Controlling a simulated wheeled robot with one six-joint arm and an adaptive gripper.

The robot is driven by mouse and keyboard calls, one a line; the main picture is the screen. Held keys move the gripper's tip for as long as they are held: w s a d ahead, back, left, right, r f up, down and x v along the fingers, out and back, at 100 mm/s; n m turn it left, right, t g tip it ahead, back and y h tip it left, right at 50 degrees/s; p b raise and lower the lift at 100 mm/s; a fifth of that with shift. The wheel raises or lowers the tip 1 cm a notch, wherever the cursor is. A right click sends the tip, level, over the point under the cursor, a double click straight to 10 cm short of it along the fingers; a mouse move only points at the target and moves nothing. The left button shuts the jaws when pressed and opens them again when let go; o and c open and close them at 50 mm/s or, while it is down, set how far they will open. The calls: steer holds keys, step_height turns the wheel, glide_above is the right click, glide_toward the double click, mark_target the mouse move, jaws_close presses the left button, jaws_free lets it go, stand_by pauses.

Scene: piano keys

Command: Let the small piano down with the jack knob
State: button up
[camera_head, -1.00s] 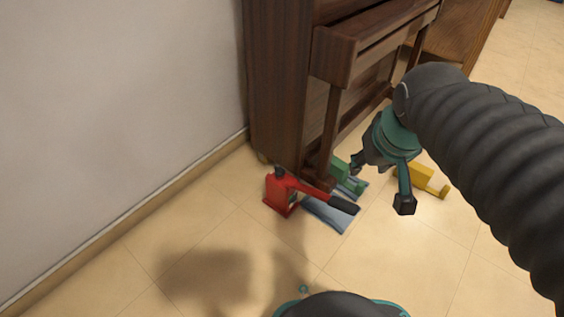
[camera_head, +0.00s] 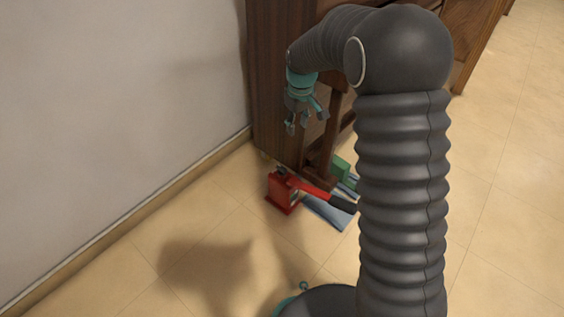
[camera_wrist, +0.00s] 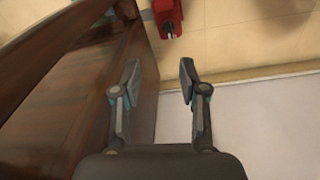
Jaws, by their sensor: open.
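The small piano (camera_head: 268,75) is dark brown wood and stands against the wall, largely hidden behind my arm in the head view. The red jack (camera_head: 283,190) stands on the floor by the piano's near leg, its black-tipped handle (camera_head: 341,203) pointing right. In the wrist view the red jack (camera_wrist: 167,14) shows at the top edge, with a small dark and pale part facing the camera; I cannot tell if it is the knob. My gripper (camera_head: 305,121) is open and empty, above the jack and beside the piano. Its two fingers (camera_wrist: 158,80) are spread apart in the wrist view.
A green block (camera_head: 341,168) and blue-grey cloth (camera_head: 325,212) lie by the piano leg. The pale wall (camera_head: 110,100) with its baseboard (camera_head: 125,225) is close on the left. Another brown wooden piece (camera_head: 468,45) stands behind. The near floor is clear.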

steer(key=n+g, duration=0.1)
steer(key=n, duration=0.1)
glide_above(282, 167)
step_height(282, 167, down, 10)
step_height(282, 167, down, 14)
steer(key=shift+b, duration=0.45)
jaws_close()
